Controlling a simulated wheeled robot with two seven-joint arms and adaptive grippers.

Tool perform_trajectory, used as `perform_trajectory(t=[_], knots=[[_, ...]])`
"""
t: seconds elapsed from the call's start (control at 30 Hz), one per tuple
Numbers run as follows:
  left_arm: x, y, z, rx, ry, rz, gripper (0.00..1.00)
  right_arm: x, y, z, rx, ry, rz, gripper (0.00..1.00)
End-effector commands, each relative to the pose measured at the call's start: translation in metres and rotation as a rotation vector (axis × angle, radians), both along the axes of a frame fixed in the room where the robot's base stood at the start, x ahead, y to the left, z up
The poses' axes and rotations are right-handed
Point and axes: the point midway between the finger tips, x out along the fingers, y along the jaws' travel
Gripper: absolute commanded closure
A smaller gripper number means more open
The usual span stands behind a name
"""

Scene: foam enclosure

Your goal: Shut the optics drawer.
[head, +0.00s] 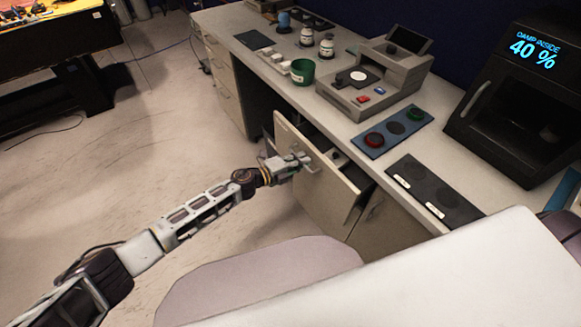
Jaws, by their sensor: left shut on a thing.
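The optics drawer (325,196) stands pulled out from the bench on the near side, its pale front panel facing left. Part of its inside shows behind the front's top edge, with small items in it that are hard to make out. My left gripper (303,162) is at the outer face of the drawer front. It is shut on the drawer's handle, which is mostly hidden by the fingers. My right gripper is not in view.
The bench top (338,105) carries a grey instrument (378,78), a green cup (302,72), a blue pad (392,131) with round spots and a dark pad (434,192). A black cabinet (520,110) reads 40 %. The floor (150,130) left of the drawer is clear.

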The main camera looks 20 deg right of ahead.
Motion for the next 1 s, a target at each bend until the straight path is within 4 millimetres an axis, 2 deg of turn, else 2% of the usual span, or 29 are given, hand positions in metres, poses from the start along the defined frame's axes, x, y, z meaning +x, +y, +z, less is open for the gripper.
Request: perform_trajectory(t=[0.1, 0.3, 0.7, 0.73, 0.87, 0.9, 1.0], knots=[[0.003, -0.011, 0.000, 0.000, -0.001, -0.001, 1.00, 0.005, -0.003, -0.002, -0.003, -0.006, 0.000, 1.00], [0.006, -0.020, -0.001, 0.001, 0.001, 0.000, 1.00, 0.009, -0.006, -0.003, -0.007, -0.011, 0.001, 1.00], [0.007, -0.021, -0.001, 0.001, 0.001, 0.000, 1.00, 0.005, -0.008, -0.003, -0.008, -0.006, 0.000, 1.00], [0.007, -0.021, -0.001, 0.001, 0.001, 0.000, 0.88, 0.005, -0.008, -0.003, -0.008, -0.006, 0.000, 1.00], [0.007, -0.021, -0.001, 0.001, 0.001, 0.000, 0.71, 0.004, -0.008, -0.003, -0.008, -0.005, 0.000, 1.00], [0.007, -0.021, -0.001, 0.001, 0.001, 0.000, 0.69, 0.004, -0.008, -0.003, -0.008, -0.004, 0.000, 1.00], [0.007, -0.021, -0.001, 0.001, 0.000, 0.000, 0.69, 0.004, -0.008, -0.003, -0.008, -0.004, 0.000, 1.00]])
